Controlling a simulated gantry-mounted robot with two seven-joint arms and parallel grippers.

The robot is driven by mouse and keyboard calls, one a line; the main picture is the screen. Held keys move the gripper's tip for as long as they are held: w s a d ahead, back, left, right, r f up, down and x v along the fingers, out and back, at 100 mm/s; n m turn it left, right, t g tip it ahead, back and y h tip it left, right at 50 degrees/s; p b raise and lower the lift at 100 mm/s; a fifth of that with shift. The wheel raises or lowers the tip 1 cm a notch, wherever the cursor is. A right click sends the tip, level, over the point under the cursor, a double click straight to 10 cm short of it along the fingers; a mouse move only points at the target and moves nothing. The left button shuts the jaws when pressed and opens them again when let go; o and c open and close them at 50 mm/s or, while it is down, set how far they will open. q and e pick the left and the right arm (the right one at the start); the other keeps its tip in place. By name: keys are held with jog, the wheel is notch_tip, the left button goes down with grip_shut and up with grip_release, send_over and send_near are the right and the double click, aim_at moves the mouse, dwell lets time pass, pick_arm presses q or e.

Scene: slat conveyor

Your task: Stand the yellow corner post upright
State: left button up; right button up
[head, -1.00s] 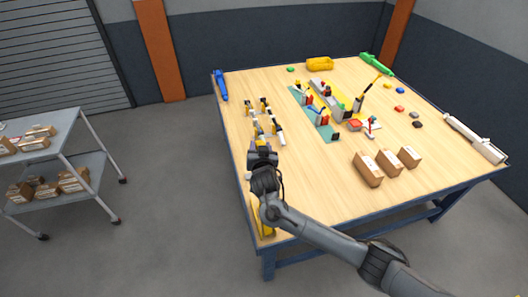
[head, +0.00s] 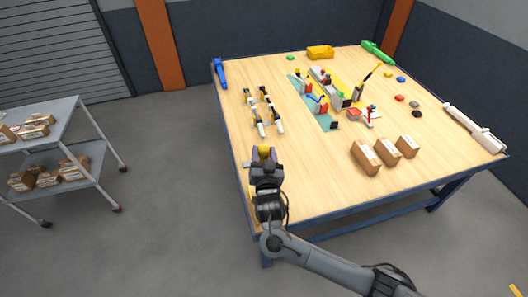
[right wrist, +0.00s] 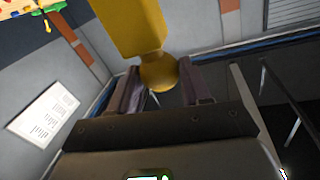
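The yellow corner post has a round knob (head: 264,149) at its end, which sits between the fingertips of my right gripper (head: 264,155) near the table's left edge. In the right wrist view the knob (right wrist: 158,73) lies between the two fingers (right wrist: 158,85) of the gripper, with both appearing to touch it. The post's thick square body (right wrist: 130,25) runs from the knob toward the top of that view. In the head view my arm covers most of the body; a yellow strip (head: 253,197) shows beside it. The post does not look upright. My left gripper is out of view.
Several small black, white and yellow fixtures (head: 263,96) stand just beyond the gripper. A teal mat (head: 326,119) with assembled parts lies farther right. Three cardboard boxes (head: 387,151) stand at the right. The table's wooden top (head: 315,180) is bare near the gripper. A cart (head: 85,118) stands left.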

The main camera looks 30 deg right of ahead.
jog(key=o, duration=0.4)
jog(key=shift+s+f, duration=0.1)
jog(key=shift+s, duration=0.3)
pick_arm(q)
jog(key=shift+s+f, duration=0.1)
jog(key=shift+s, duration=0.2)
pick_arm(e)
jog(key=shift+w, duration=0.15)
jog(key=shift+s+a, duration=0.2)
jog(key=shift+s, duration=0.2)
pick_arm(q)
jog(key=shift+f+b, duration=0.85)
jog(key=shift+b, duration=0.05)
pick_arm(e)
jog(key=shift+v, duration=5)
jog(key=shift+d, duration=0.1)
